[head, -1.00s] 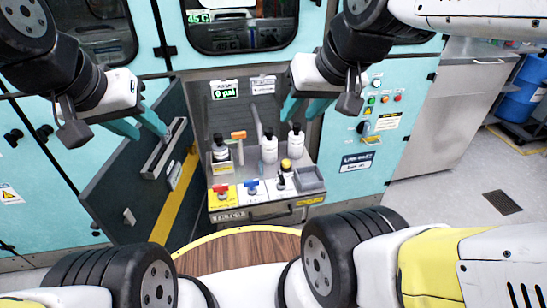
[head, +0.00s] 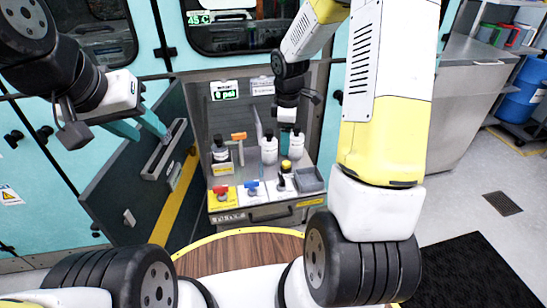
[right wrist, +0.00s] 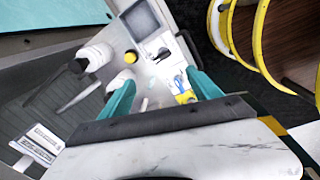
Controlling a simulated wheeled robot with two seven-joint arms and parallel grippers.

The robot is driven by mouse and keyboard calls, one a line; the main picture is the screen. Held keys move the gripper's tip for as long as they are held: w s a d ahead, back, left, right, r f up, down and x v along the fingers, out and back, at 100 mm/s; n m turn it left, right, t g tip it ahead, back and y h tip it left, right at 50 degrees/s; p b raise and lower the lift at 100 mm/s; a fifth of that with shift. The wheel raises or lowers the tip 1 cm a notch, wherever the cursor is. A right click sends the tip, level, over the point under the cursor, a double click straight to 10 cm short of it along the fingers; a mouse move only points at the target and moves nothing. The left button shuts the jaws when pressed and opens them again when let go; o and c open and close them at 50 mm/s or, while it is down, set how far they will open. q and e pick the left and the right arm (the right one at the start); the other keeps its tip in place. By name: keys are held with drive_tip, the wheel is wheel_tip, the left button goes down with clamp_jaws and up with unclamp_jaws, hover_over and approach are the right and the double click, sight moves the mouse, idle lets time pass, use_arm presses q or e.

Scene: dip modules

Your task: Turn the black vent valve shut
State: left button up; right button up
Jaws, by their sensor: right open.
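The black vent valve (head: 281,183) stands on a white plate at the front of the bench shelf, right of the blue-handled valve (head: 252,187) and the red-handled valve (head: 221,190). In the right wrist view the black valve (right wrist: 161,53) is a small dark handle beyond the fingertips. Its exact handle angle is hard to tell. My right gripper (head: 288,128) is over the shelf by the white bottles, pointing down. My left gripper (head: 140,127) is open and empty before the open door.
White bottles (head: 269,150) stand behind the valves, with a yellow cap (head: 286,165) close behind the black valve. A grey tray (head: 310,180) is to its right. The dark open door (head: 150,180) bounds the left. A round wooden table (head: 235,250) is in front.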

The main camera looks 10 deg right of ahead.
sight(281, 176)
drive_tip(key=f+n, duration=0.1)
drive_tip(key=f, duration=0.2)
drive_tip(key=w+f+n, duration=0.1)
drive_tip(key=f, duration=0.2)
drive_tip(key=w+f+n+g, duration=0.1)
drive_tip(key=f, duration=0.3)
drive_tip(key=shift+a+f, duration=0.1)
drive_tip(key=shift+a, duration=0.15)
drive_tip(key=shift+n, duration=0.3)
wheel_tip(281, 176, down, 8)
drive_tip(key=shift+f, duration=0.1)
drive_tip(key=c, duration=1.4)
